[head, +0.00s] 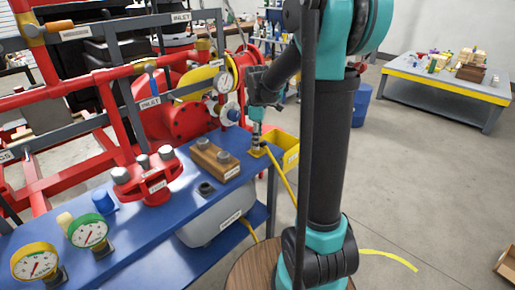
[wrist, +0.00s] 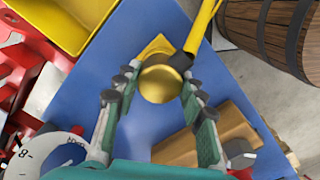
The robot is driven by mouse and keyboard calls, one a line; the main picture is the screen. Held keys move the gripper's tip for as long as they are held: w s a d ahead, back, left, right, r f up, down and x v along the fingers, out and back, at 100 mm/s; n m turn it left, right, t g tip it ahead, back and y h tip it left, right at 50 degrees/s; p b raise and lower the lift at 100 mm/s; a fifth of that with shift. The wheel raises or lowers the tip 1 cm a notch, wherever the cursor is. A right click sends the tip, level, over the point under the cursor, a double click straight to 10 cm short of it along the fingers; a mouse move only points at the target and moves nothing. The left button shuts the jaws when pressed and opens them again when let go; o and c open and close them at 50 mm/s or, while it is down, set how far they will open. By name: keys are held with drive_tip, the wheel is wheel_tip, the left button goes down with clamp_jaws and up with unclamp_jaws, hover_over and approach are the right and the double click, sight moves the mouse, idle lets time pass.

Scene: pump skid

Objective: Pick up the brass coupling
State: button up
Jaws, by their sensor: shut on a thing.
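The brass coupling (wrist: 160,84) is a round, gold-coloured piece between my gripper's fingers in the wrist view. My gripper (wrist: 159,90) is shut on it, with one finger on each side. In the head view, my gripper (head: 256,133) points down at the far right corner of the blue bench. The coupling (head: 257,147) shows just below the fingers, above a yellow patch (wrist: 153,47). Whether it touches the patch or is raised cannot be told. The arm hides nothing of the coupling in the wrist view, but its underside is hidden.
A yellow handle or hose (wrist: 203,25) runs close beside the coupling. A wooden block (head: 215,158) with metal fittings lies on the blue bench (head: 140,222). A yellow bin (head: 284,151) stands behind the corner. Red piping (head: 120,105) and gauges (head: 88,232) crowd the left.

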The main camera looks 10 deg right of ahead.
drive_tip(key=shift+r, duration=0.15)
wheel_tip(320, 180, up, 20)
idle(0.7)
drive_tip(key=shift+f, duration=0.2)
